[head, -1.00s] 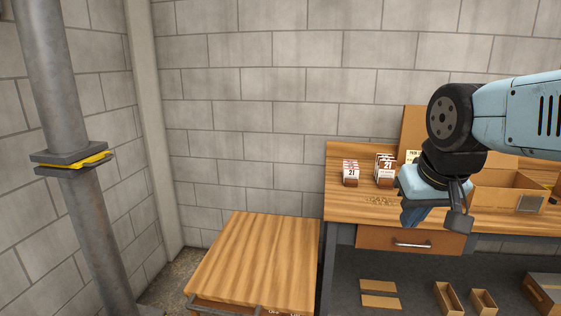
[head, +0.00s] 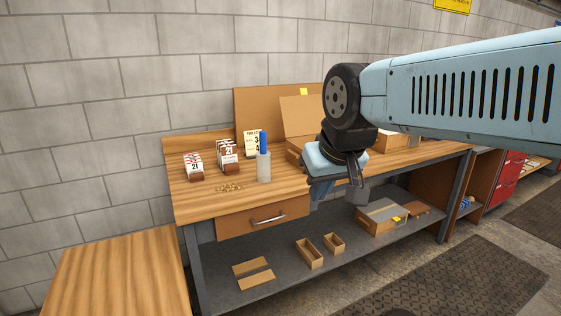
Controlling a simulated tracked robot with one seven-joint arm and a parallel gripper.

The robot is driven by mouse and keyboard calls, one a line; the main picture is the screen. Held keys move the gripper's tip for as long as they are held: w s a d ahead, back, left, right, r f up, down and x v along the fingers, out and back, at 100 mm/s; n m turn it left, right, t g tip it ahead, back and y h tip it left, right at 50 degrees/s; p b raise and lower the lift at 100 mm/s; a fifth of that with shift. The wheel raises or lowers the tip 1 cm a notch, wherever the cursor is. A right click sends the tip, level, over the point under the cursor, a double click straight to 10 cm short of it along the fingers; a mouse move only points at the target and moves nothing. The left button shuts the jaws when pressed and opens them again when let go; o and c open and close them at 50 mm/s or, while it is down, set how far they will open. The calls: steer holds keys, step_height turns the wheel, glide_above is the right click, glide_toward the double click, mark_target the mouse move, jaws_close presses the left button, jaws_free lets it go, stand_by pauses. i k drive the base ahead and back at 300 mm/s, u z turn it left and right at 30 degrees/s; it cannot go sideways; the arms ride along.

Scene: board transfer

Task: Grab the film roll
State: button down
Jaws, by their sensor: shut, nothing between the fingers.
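The likely film roll (head: 264,168) stands upright on the wooden workbench top (head: 207,208). It is a pale translucent cylinder with a blue upper part, near the middle of the bench's left half. My gripper (head: 336,193) hangs to the right of the roll and appears nearer to the camera, over the bench's front edge. It is shut and empty, apart from the roll. My wrist and gripper hide part of the bench and the cardboard boxes behind.
Several card packs marked 21 (head: 195,167) and a yellowish card (head: 252,143) stand left of and behind the roll. Small loose pieces (head: 229,188) lie in front. An open cardboard box (head: 300,122) is behind my gripper. A lower wooden table (head: 115,275) is clear at left.

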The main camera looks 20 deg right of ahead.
mark_target(263, 156)
steer(key=z, duration=0.1)
steer(key=k, duration=0.45)
steer(key=z, duration=0.7)
steer(key=i, duration=1.4)
steer(key=u, duration=0.5)
